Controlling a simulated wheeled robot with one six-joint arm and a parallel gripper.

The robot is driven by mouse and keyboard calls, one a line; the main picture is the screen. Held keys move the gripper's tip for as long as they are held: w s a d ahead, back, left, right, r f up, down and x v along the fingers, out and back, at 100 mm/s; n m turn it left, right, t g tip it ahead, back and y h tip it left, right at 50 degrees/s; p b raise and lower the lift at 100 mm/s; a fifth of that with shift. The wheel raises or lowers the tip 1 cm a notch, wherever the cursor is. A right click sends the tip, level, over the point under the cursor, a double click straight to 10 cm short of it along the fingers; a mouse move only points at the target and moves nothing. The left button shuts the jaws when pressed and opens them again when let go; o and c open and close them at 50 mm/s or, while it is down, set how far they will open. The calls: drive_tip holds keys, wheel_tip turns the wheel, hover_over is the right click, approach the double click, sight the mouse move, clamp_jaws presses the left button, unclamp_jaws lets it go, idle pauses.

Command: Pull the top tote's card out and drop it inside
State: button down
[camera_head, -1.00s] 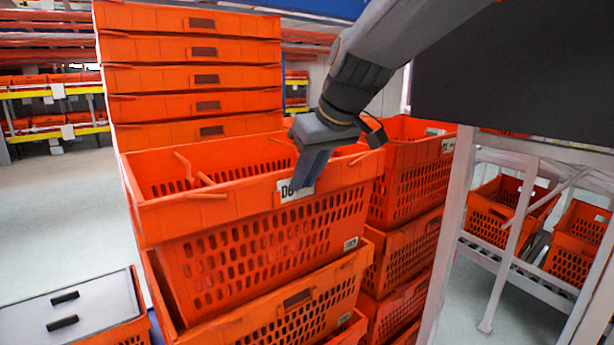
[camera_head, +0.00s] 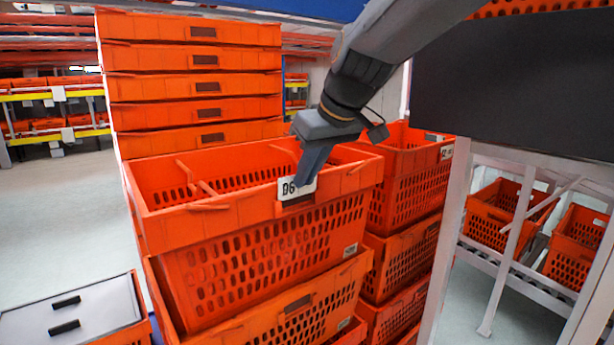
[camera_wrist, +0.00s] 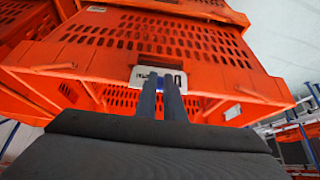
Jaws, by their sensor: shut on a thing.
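The top tote (camera_head: 270,245) is an orange crate with slotted walls, at the top of the near stack. Its white card (camera_head: 288,188) with dark print is at the front wall's rim, over a dark slot. My gripper (camera_head: 300,183) comes down from the upper right, with its jaws shut on the card. In the wrist view, the gripper's two blue-grey fingers (camera_wrist: 161,88) are close together over the card (camera_wrist: 138,73) and hide its middle. The tote's inside shows slotted walls and orange bars.
A nested pile of orange totes (camera_head: 195,55) rises behind the top tote. Another orange stack (camera_head: 415,190) stands close on the right, beside a grey metal frame (camera_head: 440,235). A grey-lidded tote (camera_head: 70,310) is at the lower left. Open floor lies at the left.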

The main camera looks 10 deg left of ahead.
drive_tip(key=shift+s+d+r+p, duration=0.15)
drive_tip(key=shift+r+p, duration=0.8)
drive_tip(key=shift+r, duration=0.6)
